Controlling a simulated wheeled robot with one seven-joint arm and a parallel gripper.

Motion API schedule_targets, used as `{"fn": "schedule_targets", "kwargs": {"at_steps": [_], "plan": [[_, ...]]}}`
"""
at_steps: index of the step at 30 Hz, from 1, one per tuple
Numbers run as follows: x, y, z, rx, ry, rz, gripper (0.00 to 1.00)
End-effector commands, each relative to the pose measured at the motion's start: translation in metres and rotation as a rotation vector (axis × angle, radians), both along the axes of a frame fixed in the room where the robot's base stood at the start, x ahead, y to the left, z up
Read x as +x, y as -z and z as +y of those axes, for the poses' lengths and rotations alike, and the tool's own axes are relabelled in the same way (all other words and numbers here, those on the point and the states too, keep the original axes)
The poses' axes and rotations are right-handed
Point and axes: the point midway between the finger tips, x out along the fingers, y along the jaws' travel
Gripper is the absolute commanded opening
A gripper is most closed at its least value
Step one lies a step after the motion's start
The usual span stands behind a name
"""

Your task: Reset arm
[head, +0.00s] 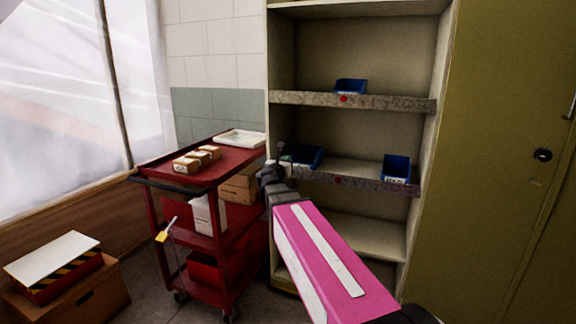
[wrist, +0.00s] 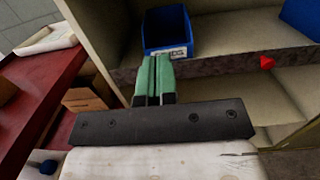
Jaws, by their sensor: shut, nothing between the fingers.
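My arm, with a pink link, reaches forward from the bottom of the head view toward the shelf unit. My gripper (head: 283,157) is at the shelf's left side in the head view, small and partly dark. In the wrist view my gripper (wrist: 154,70) shows its green fingers shut together with nothing between them. The fingers point at a blue bin (wrist: 168,32) with a white label, just beyond their tips. The same blue bin (head: 309,157) sits on the middle shelf in the head view, partly behind my gripper. I cannot tell whether the fingertips touch the bin.
The shelf unit (head: 354,101) holds another blue bin (head: 397,167) at right and one above (head: 350,86). A red cart (head: 222,170) with small boxes and a white tray (head: 240,139) stands left. A green cabinet (head: 500,180) stands right. Boxes (head: 75,295) lie at lower left.

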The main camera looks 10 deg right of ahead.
Motion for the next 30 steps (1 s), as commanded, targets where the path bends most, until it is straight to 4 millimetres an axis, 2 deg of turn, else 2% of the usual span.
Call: {"fn": "schedule_targets", "kwargs": {"at_steps": [11, 14, 17, 20, 23, 26, 30], "plan": [[0.000, 0.000, 0.001, -0.009, -0.005, 0.005, 0.00], [0.001, 0.003, 0.005, -0.069, -0.042, 0.035, 0.00], [0.004, 0.011, 0.015, -0.209, -0.122, 0.102, 0.00], [0.006, 0.027, 0.032, -0.421, -0.241, 0.201, 0.00], [0.005, 0.052, 0.052, -0.674, -0.379, 0.317, 0.00], [-0.003, 0.086, 0.071, -0.952, -0.535, 0.436, 0.00], [-0.026, 0.144, 0.091, -1.356, -0.776, 0.598, 0.00]]}}
